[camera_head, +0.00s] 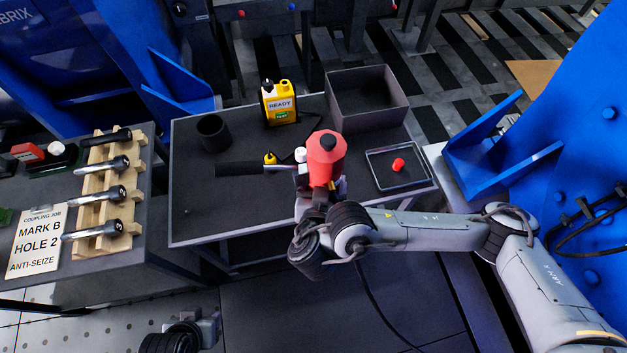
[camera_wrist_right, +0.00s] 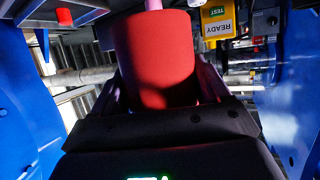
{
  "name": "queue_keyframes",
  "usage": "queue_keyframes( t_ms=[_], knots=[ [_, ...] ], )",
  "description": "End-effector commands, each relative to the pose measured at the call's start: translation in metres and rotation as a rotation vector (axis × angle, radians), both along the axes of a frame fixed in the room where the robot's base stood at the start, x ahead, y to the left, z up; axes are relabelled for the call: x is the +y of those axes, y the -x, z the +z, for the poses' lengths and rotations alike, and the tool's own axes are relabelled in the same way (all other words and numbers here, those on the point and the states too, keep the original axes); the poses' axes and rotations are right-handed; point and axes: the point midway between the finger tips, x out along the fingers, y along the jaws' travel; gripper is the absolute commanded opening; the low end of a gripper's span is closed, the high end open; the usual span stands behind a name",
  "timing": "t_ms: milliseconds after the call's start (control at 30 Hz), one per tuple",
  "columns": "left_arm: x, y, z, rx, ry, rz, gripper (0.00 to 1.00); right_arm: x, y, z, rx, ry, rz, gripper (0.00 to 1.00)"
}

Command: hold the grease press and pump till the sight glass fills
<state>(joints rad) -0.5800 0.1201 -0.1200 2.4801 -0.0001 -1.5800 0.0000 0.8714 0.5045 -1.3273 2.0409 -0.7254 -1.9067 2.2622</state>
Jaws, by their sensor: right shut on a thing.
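The grease press (camera_head: 325,155) has a red body with a dark cap and stands over the middle-right of the grey table. A lever with a black grip (camera_head: 240,168) reaches left from it. My right gripper (camera_head: 320,190) is at the press's near side. In the right wrist view, its fingers lie on both sides of the red body (camera_wrist_right: 155,60) and are shut on it. I cannot make out the sight glass or its level. Only part of my left arm shows at the bottom left of the head view; its fingers are out of sight.
Left, bolts lie on a wooden rack (camera_head: 92,205) beside a job card (camera_head: 37,238).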

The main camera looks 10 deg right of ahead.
Motion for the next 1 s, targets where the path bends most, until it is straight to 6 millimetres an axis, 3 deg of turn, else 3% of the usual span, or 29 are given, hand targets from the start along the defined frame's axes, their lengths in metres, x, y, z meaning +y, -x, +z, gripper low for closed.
queue_keyframes(
  t_ms=[567,1000],
  knots=[
    [-0.001,0.000,0.001,-0.001,0.003,0.002,0.41,-0.003,0.001,0.006,-0.007,-0.003,-0.002,0.27],
    [0.002,0.000,-0.008,0.000,-0.007,-0.004,0.41,0.010,-0.007,0.005,-0.008,-0.004,-0.002,0.27]
  ],
)
